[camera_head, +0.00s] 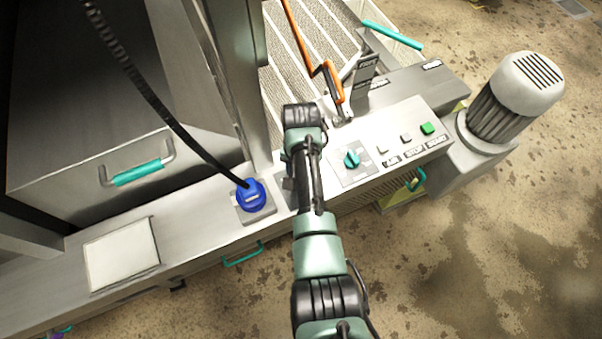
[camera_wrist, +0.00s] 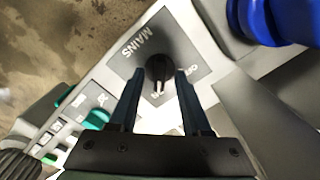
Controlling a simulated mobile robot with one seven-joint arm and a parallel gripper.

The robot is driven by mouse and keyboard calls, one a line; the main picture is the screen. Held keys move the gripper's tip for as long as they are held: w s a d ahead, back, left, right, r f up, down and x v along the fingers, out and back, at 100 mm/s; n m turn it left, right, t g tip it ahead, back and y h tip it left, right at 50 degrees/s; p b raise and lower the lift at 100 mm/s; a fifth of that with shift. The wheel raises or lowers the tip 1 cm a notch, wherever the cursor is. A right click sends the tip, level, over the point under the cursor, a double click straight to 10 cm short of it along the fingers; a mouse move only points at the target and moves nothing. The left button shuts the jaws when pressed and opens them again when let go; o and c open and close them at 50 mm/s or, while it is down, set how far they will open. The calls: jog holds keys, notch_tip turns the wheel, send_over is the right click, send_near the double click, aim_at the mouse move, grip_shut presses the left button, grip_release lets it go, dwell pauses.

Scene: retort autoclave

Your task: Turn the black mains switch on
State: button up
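The black mains switch (camera_wrist: 159,68) is a round knob on a grey plate (camera_wrist: 137,58) lettered "MAINS", in the upper middle of the wrist view. My gripper (camera_wrist: 158,75) has its two dark fingers apart, with the knob showing between their tips. I cannot tell whether the fingers touch it. The plate's other lettering is partly covered by the knob and a finger. In the head view my arm covers the switch and the fingers.
A blue plug (camera_head: 251,195) with a black cable sits left of my arm. A teal knob (camera_head: 352,159) and a green button (camera_head: 427,128) are to the right on the panel. An orange-handled lever (camera_head: 331,82) stands behind. A motor (camera_head: 517,91) is at the far right.

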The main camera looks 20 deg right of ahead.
notch_tip(320, 180, up, 13)
dwell(0.7)
jog(key=shift+s+f, duration=0.1)
dwell(0.4)
